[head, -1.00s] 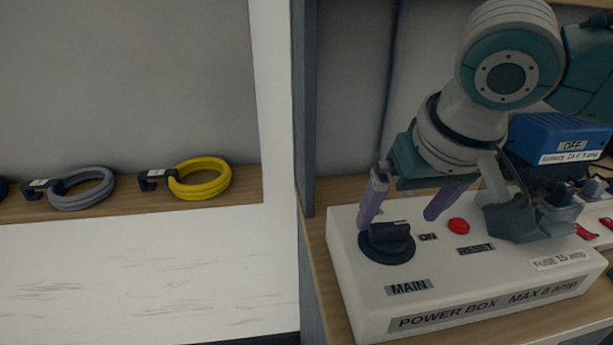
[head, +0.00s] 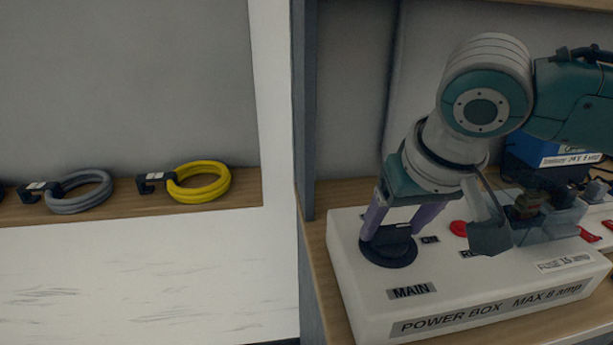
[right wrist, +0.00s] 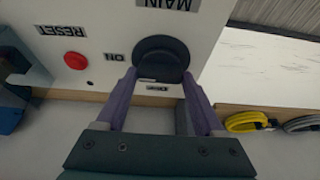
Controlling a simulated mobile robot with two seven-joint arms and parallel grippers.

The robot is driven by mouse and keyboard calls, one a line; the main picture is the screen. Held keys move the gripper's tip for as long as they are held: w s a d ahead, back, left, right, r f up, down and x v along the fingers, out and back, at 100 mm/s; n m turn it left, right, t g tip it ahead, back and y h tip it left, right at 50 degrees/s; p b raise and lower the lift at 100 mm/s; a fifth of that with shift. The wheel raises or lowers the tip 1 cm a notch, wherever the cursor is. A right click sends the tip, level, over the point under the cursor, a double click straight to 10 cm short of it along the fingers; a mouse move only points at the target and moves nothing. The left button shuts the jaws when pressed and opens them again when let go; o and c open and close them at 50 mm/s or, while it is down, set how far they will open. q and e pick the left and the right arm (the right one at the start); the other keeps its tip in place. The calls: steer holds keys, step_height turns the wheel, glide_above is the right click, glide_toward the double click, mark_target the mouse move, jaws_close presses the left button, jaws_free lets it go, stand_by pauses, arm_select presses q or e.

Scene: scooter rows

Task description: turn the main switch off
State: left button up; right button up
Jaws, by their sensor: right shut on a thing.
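The white power box (head: 350,292) stands on a wooden shelf at the right of the head view. Its main switch (head: 388,250) is a round black dial with a raised grip, above the MAIN label; the dial also shows in the right wrist view (right wrist: 163,52). My right gripper (head: 396,230) points down over it, with its purple fingers (right wrist: 160,100) on either side of the grip and shut on it. A light mark on the dial sits near the OFF label in the right wrist view; its exact angle is unclear. My left gripper is out of view.
A red RESET button (head: 459,228) is close to the right of my gripper. A plug and a blue box (head: 525,146) are partly behind my arm. Grey (head: 80,193) and yellow (head: 200,183) cable coils lie on the left shelf. A grey upright panel (head: 308,120) divides the shelves.

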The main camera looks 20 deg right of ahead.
steer(key=c, duration=0.5)
steer(key=shift+c, duration=0.2)
